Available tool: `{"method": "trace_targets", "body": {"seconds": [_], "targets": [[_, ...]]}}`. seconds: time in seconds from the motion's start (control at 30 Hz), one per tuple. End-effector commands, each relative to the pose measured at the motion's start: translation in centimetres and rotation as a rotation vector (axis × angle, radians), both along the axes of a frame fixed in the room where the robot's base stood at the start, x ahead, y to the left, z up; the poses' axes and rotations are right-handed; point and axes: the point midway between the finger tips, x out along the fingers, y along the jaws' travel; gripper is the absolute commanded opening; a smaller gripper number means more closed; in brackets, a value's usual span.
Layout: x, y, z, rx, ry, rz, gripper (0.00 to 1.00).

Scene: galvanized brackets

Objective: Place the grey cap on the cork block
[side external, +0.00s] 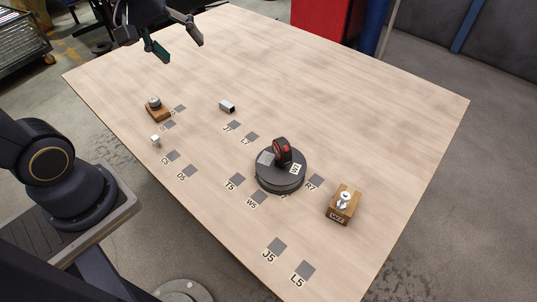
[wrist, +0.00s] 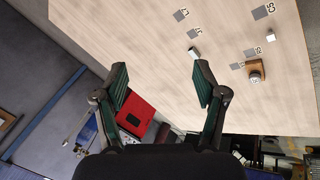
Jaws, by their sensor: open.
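A small brown block (side external: 159,115), which looks like the cork block, lies at the left of the table in the side view. A grey round piece (side external: 153,102), seemingly the grey cap, sits on top of it. Both show in the wrist view, the block (wrist: 257,65) with the grey piece (wrist: 255,76) at right. My gripper (side external: 181,50) is open and empty, raised above the far left of the table, away from the block. In the wrist view its fingers (wrist: 161,64) are spread with nothing between them.
A dark round base (side external: 270,180) with a red-and-black part stands mid-table. A wooden block (side external: 345,210) with a shiny piece on top is at right. A metal bracket (side external: 227,106) and a white cube (side external: 155,140) lie nearby. Several labelled grey squares mark the table; its far part is clear.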

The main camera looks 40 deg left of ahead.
Motion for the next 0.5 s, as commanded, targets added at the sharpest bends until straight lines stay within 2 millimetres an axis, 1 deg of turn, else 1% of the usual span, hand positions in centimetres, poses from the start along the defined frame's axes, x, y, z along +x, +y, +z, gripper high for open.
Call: {"method": "trace_targets", "body": {"seconds": [0.03, 0.1, 0.2, 0.33, 0.5], "targets": [[-2.3, -1.5, 0.6, 0.100, -0.027, -0.173, 0.71], [-4.9, -2.6, 0.8, 0.232, -0.044, -0.377, 0.71], [-7.5, -3.2, 0.7, 0.379, -0.061, -0.583, 0.71], [-9.1, -3.3, 0.5, 0.480, -0.067, -0.714, 0.71], [-9.3, -3.2, 0.4, 0.499, -0.067, -0.739, 0.71]]}}
